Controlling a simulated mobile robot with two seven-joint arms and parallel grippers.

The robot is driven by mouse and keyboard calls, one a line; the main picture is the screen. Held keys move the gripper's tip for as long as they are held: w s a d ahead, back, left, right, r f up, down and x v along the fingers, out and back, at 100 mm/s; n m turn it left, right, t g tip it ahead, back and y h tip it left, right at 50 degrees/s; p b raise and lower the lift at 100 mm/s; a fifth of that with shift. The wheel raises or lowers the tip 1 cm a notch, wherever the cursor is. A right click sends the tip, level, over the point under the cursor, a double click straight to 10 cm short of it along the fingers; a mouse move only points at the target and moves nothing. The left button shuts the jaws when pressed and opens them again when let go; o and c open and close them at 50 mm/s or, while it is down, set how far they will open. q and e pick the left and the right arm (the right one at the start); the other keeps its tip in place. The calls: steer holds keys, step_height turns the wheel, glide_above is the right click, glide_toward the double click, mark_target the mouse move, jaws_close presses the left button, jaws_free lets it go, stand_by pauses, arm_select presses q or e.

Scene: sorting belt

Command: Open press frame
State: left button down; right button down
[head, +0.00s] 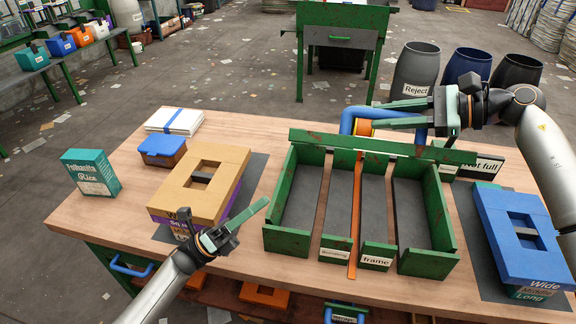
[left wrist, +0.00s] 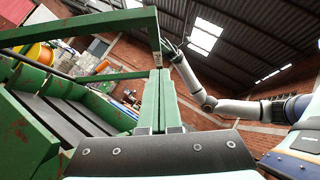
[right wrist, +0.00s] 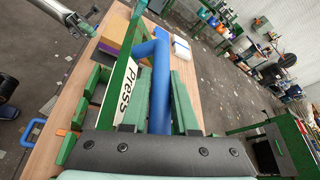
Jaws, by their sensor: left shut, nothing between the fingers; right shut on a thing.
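The green press (head: 290,215) stands mid-table with dark-floored compartments and front labels, one reading "frame". A green cross bar (head: 320,140) spans its back edge and appears raised above the box; in the right wrist view, a green bar (right wrist: 128,75) carries a "Press" label. A blue tubular handle (head: 348,120) rises behind it. My right gripper (head: 375,124) is shut on the blue handle, which shows between its fingers in the right wrist view (right wrist: 160,95). My left gripper (head: 262,206) is shut and empty, left of the press's front left corner.
A tan block stack (head: 235,165) lies left of the press, a blue stack (head: 510,220) right. A teal box (head: 90,173), blue-lidded box (head: 162,150) and paper pile (head: 175,121) are at the left. A "Not full" sign (head: 483,166) stands behind.

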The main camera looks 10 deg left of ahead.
steer(key=shift+w+d+f, duration=0.1)
arm_select(q)
steer(key=w+a+r+x, duration=0.1)
steer(key=a+x, duration=0.1)
steer(key=x, duration=1)
steer(key=shift+w+d+r, duration=0.15)
steer(key=shift+d+r, duration=0.1)
steer(key=shift+r, duration=0.25)
